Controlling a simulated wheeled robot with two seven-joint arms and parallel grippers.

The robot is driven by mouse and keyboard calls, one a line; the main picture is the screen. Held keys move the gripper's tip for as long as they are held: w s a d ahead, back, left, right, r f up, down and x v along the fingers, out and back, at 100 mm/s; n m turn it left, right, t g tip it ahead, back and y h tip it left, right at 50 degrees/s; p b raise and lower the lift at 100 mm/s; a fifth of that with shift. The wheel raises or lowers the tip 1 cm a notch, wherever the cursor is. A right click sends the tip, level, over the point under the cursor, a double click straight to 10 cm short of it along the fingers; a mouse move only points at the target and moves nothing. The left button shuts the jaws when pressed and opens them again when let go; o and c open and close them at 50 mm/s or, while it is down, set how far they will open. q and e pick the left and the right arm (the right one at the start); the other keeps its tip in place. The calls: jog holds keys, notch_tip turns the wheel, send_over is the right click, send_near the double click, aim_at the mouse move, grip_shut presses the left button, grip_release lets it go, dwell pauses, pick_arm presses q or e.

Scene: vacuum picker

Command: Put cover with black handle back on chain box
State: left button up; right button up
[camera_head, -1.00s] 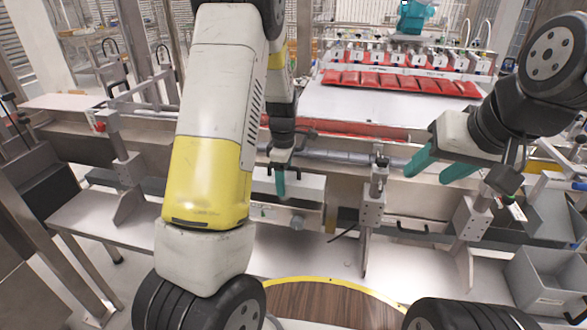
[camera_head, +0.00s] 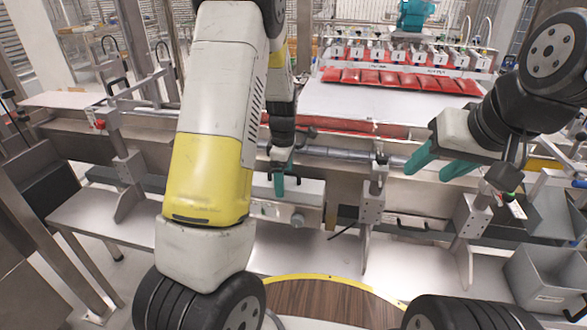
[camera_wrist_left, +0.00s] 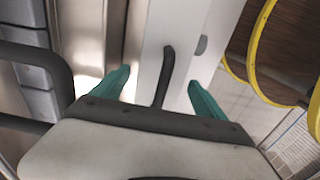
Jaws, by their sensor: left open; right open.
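In the left wrist view, a black handle (camera_wrist_left: 167,70) stands out from a pale grey-white panel (camera_wrist_left: 150,45), which looks like the cover. The handle lies between the two teal fingers of my left gripper (camera_wrist_left: 155,88), which are open and apart from it. The gripper body hides the handle's near end. In the head view my left gripper (camera_head: 279,183) points down in front of a pale box front (camera_head: 312,197); the handle cannot be made out there. The chain box's opening cannot be told. My right gripper (camera_head: 440,166) is open and empty at the right.
A long metal machine frame crosses the view, with upright brackets (camera_head: 372,200). Another black handle (camera_head: 412,227) sits on its lower front. Red bags (camera_head: 400,79) lie at the back. A grey bin (camera_head: 545,280) stands at lower right. A yellow-rimmed wooden round surface (camera_head: 325,300) is near.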

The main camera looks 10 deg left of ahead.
pick_arm(q)
notch_tip(320, 180, up, 12)
jog(key=shift+r, duration=0.1)
jog(key=s+r+m+t, duration=0.2)
jog(key=s+r+m, duration=0.2)
jog(key=s+m, duration=0.2)
jog(key=s+d+r+m+t+h, duration=0.1)
jog(key=s+r+m, duration=0.3)
jog(key=s, duration=0.6)
jog(key=s+d+r+m+t+h, duration=0.1)
jog(key=s+r+m+t, duration=0.2)
jog(key=s+m, duration=0.5)
jog(key=shift+s+r, duration=0.15)
jog(key=shift+r, duration=0.75)
jog(key=shift+d, duration=0.1)
